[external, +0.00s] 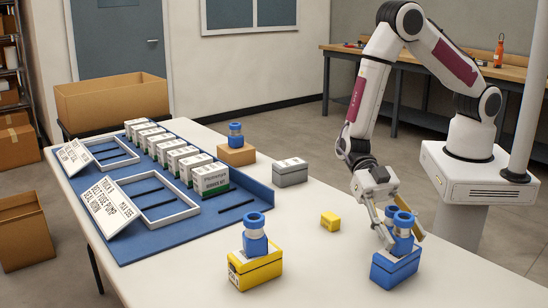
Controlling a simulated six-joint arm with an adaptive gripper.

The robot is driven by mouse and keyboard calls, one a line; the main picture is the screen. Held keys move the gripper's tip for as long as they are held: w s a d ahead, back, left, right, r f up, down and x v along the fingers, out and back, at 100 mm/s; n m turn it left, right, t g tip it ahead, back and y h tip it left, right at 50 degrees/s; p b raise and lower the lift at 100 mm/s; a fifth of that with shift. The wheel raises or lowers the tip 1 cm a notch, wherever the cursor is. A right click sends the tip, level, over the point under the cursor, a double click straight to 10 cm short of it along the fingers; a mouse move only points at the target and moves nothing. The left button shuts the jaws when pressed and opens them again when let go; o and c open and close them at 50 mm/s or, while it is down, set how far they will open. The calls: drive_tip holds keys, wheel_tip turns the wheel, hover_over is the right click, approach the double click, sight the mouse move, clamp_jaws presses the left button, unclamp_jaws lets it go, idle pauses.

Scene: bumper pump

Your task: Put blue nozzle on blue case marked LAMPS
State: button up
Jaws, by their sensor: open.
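The blue case (396,269) stands on the white table at the right front; any marking on it is too small to read. A blue nozzle (402,244) is upright on top of the case. My gripper (401,236) is low over the case, its fingers apart on either side of this nozzle. Another blue part shows just behind its top, partly hidden by the fingers. I cannot tell whether the fingers touch the nozzle. A second blue nozzle (255,234) stands on a yellow case (256,269), and another (235,135) on a small brown box (236,154).
A small yellow box (330,221) and a grey box (290,172) lie left of my gripper. A blue mat (150,240) holds several white boxes (211,178), frames and tilted signs (109,207). The table between the yellow and blue cases is clear.

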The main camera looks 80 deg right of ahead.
drive_tip(key=v, duration=1.1)
drive_tip(key=shift+d, duration=0.2)
drive_tip(key=shift+w, duration=0.1)
idle(0.5)
